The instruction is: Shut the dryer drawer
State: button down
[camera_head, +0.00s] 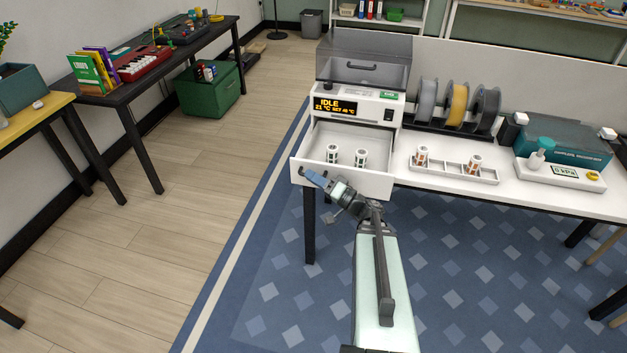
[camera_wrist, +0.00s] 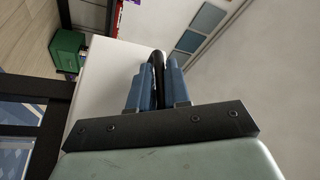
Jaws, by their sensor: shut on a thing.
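The dryer (camera_head: 357,105) stands on the white table, its display reading IDLE. Its white drawer (camera_head: 345,179) is pulled out toward me, with two white-and-dark canisters (camera_head: 361,157) standing inside. My gripper (camera_head: 312,177) is at the left part of the drawer front. In the wrist view my gripper's blue fingers (camera_wrist: 155,85) are shut on the dark drawer handle (camera_wrist: 158,62), and the drawer front (camera_wrist: 104,75) fills the space behind them. In the head view the gripper and wrist cover part of the drawer's front and most of the handle.
A rack (camera_head: 454,171) with two orange-and-white canisters and several spools (camera_head: 457,104) stand right of the dryer. Further right is a teal-topped device (camera_head: 566,143). The floor left of the drawer is open, with a green box (camera_head: 208,90) farther back.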

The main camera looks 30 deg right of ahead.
jog(key=w+d, duration=1.5)
jog(key=c, duration=1.4)
grip_release()
jog(key=shift+c, duration=0.2)
jog(key=shift+s, duration=0.1)
jog(key=v, duration=0.5)
jog(key=r+v, duration=0.1)
jog(key=v, duration=0.3)
jog(key=r+v, duration=0.1)
jog(key=v, duration=0.4)
jog(key=shift+s+d+r, duration=0.15)
jog(key=shift+s+d, duration=0.1)
jog(key=shift+s, duration=0.25)
jog(key=shift+c, duration=0.4)
